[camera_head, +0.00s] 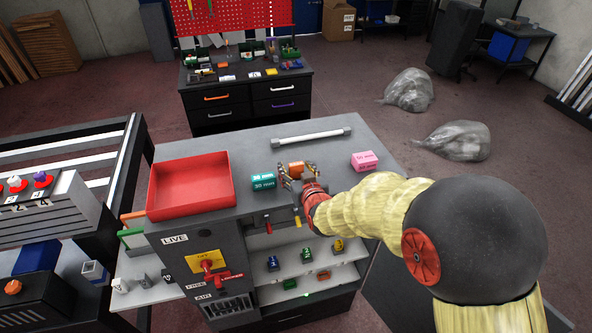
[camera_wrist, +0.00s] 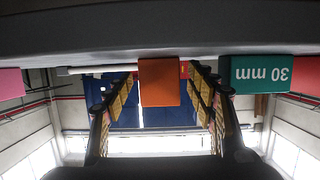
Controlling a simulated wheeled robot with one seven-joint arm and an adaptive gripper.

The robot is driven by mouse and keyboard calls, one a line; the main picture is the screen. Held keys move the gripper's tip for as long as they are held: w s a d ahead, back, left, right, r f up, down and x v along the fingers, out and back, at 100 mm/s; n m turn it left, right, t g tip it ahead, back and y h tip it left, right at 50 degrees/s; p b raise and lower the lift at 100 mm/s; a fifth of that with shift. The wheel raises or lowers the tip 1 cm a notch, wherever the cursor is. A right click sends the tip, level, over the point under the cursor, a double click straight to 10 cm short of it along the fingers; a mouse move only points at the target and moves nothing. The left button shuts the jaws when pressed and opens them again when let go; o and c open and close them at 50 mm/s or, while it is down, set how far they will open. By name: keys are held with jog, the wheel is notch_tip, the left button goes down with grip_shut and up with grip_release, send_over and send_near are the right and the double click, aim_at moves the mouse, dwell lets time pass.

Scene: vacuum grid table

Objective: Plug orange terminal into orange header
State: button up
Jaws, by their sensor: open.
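An orange block (camera_head: 296,168), which may be the orange terminal, stands on the grey tabletop between a teal block and a pink block. It also shows in the wrist view (camera_wrist: 158,82), upright to the table, which appears upside down there. My gripper (camera_head: 297,175) is open, with one finger on each side of the orange block. In the wrist view, my gripper (camera_wrist: 160,92) shows gaps between both fingers and the block. A small orange piece (camera_head: 323,275) sits on the lower shelf, and another orange piece (camera_head: 13,287) is on a black unit at left. Which is the header I cannot tell.
The teal 30 mm block (camera_head: 263,182) stands close left of my gripper; the pink block (camera_head: 365,161) is farther right. A red tray (camera_head: 190,186), a white tube (camera_head: 311,137) and a switch panel (camera_head: 208,264) are nearby. Shelves below hold several small coloured pieces.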

jog(key=shift+c, duration=0.9)
jog(key=c, duration=1.1)
jog(key=shift+r, duration=0.1)
